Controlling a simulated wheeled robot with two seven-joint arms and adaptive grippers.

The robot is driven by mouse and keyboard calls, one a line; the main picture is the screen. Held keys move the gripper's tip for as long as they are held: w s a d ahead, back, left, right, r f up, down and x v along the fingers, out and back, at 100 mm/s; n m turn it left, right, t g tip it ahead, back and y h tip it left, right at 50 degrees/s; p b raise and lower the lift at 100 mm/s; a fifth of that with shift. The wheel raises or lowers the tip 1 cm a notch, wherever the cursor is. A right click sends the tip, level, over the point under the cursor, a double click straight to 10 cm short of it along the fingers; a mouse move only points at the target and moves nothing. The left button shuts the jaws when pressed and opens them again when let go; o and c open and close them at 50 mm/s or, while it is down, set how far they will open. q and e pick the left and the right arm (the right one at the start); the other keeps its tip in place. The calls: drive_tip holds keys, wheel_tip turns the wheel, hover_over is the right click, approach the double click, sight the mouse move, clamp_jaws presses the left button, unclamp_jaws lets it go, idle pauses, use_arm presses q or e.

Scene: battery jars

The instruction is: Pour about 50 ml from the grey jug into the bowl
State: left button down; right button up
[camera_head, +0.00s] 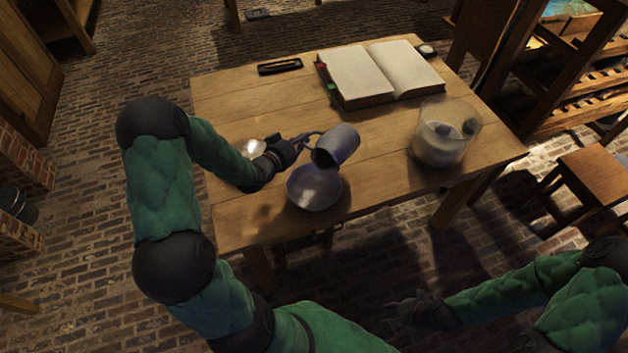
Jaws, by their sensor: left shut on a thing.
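The grey jug (339,145) is held above the wooden table, tilted with its mouth toward the lower left. My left gripper (302,142) is shut on the jug at its handle side. The bowl (314,189), grey and shallow, sits on the table just below the jug's mouth. A bright spot shows inside the bowl; I cannot tell whether it is liquid or a reflection. No stream is clearly visible. My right gripper (408,309) is low at the bottom right, off the table's front edge, dark and too unclear to tell its opening.
A glass jar (443,134) with pale contents stands on the table (240,215) at the right. An open book (383,75) and a black case (280,66) lie at the back. A small shiny item (253,147) is beside my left wrist. A wooden stool (597,178) stands right.

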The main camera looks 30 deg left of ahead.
use_arm(q)
drive_tip(key=shift+w+f+g+p, duration=0.1)
drive_tip(key=shift+w+g+p, duration=0.2)
drive_tip(key=shift+w+p, duration=0.1)
idle(1.8)
